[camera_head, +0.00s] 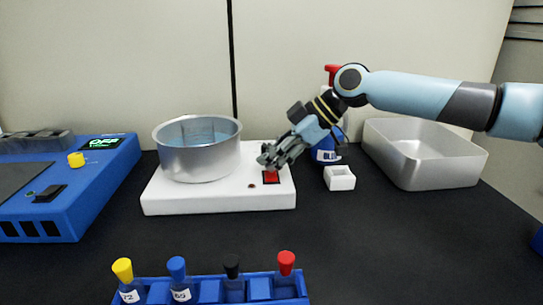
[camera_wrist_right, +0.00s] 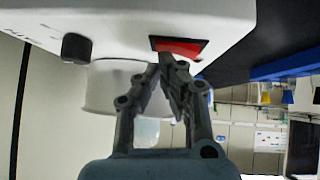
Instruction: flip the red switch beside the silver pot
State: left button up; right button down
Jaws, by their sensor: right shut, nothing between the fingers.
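The silver pot (camera_head: 200,160) stands on a white base unit (camera_head: 220,199). The red switch (camera_head: 271,177) is set in the base's front right corner, right of the pot. My right gripper (camera_head: 266,161) is shut and empty, with its fingertips just above and behind the switch in the head view. In the right wrist view the red switch (camera_wrist_right: 180,47) lies right by the closed fingertips (camera_wrist_right: 167,58); I cannot tell whether they touch it. The pot (camera_wrist_right: 100,88) shows behind the fingers there. My left gripper is not in view.
A blue instrument (camera_head: 95,185) with a yellow knob stands at left. A blue rack (camera_head: 210,290) with several capped tubes is in front. A small white box (camera_head: 340,178), a red-topped blue bottle (camera_head: 326,152) and a metal tray (camera_head: 425,155) stand at right.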

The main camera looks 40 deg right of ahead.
aim_at(272, 175)
jog(key=shift+s, duration=0.1)
jog(key=shift+s+a+r+p, duration=0.2)
jog(key=shift+s+a+p, duration=0.3)
jog(key=shift+p, duration=0.45)
notch_tip(272, 175, up, 10)
dwell(0.8)
